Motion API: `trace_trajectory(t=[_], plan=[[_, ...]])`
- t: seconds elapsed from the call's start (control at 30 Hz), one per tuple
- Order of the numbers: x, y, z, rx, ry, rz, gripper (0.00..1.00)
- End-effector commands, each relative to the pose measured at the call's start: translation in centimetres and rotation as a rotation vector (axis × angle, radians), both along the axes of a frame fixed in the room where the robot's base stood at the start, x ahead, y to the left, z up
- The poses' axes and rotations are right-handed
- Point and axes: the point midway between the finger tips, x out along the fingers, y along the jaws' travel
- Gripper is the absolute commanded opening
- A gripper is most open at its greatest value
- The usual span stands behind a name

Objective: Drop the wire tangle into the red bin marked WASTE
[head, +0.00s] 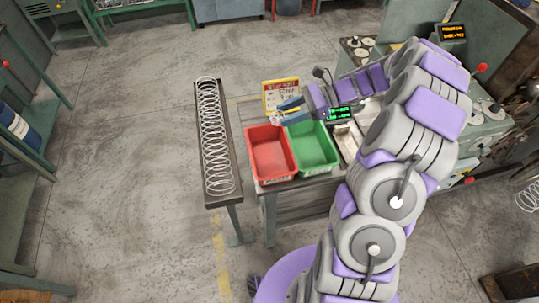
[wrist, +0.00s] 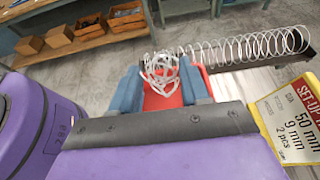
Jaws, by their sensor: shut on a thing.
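My gripper (head: 282,112) has blue fingers and is shut on the wire tangle (wrist: 160,66), a loose ball of pale wire. The tangle also shows small in the head view (head: 275,119), at the far edge of the red bin (head: 270,157). In the wrist view, the tangle sits between the fingertips (wrist: 162,82), with red of the bin (wrist: 158,101) behind and below it. The red bin stands open on the bench, and its inside looks empty. The label on its front is too small to read.
A green bin (head: 314,148) stands right beside the red one. A yellow-edged set-up card (head: 281,96) stands behind the bins, close to my gripper. A long coiled spring (head: 215,140) lies on a dark narrow rack to the left.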

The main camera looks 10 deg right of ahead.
Motion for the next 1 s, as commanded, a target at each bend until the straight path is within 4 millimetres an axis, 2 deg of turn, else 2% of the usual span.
trace_trajectory(t=[0.3,0.6,0.77,0.97,1.0], plan=[[0.0,2.2,-2.8,-0.02,0.0,0.003,0.06],[0.0,1.2,-5.5,-0.01,-0.001,0.0,0.06],[0.0,1.0,-5.8,-0.007,0.0,0.001,0.06],[0.1,1.7,-5.7,-0.015,0.0,0.0,0.06],[0.1,1.9,-5.7,-0.017,0.0,0.0,0.48]])
